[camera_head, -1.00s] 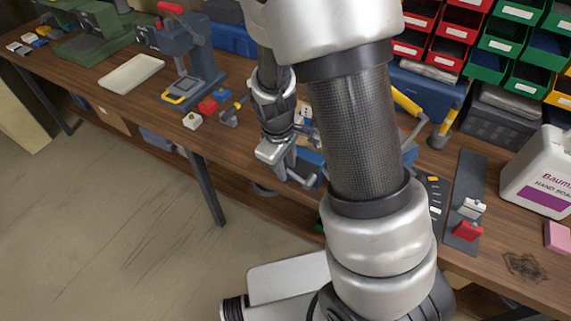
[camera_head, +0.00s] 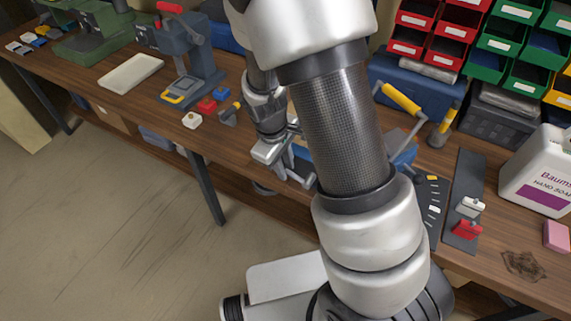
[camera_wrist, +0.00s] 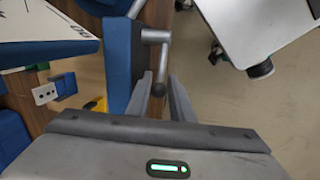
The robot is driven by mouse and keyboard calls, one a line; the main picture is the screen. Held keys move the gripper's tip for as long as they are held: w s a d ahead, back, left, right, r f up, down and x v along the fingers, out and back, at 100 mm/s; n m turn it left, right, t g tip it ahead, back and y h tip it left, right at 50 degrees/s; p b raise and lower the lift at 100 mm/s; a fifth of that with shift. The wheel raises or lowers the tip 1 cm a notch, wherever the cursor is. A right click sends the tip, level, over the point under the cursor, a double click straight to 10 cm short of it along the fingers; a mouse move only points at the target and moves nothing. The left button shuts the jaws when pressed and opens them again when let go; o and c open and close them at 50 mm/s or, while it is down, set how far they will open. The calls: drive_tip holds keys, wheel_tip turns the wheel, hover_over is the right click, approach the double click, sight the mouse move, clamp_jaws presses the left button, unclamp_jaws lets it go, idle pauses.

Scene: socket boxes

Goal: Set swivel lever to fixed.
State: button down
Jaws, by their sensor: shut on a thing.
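The lever (camera_wrist: 162,56) is a grey metal rod with a dark ball end, on the side of a blue metal body (camera_wrist: 118,65) in the wrist view. I take it to be the swivel lever; no readable fixed mark shows beside it. My gripper (camera_wrist: 161,84) has its two grey fingers on either side of the lever's ball end and is shut on it. In the head view my gripper (camera_head: 287,166) is at the bench's front edge, and my own arm hides most of the blue device and the lever.
The wooden bench (camera_head: 110,105) holds a grey press (camera_head: 190,50) and small coloured boxes to the left. The floor in front is clear.

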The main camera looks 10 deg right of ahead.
drive_tip(key=shift+w+a+f+g+h+p, duration=0.15)
drive_tip(key=shift+f+g+h, duration=0.2)
drive_tip(key=shift+h, duration=0.05)
drive_tip(key=shift+w+a+f+g+h+p, duration=0.15)
drive_tip(key=shift+f+g+h, duration=0.15)
drive_tip(key=shift+g+h, duration=0.1)
drive_tip(key=shift+w+a+f+n+g+h, duration=0.1)
drive_tip(key=shift+f+n+g+h, duration=0.05)
drive_tip(key=shift+f+g+h, duration=0.3)
drive_tip(key=shift+w+a+f+n+g+h, duration=0.15)
drive_tip(key=shift+f+g+h, duration=0.15)
drive_tip(key=shift+f+h, duration=0.25)
drive_tip(key=shift+s+d+f+g+h+b, duration=0.15)
drive_tip(key=shift+f+g+h+b, duration=1.15)
drive_tip(key=shift+h, duration=0.2)
drive_tip(key=c, duration=1.8)
unclamp_jaws()
drive_tip(key=shift+c, duration=0.2)
drive_tip(key=v, duration=1.7)
drive_tip(key=shift+a+b, duration=0.25)
drive_tip(key=shift+b, duration=0.05)
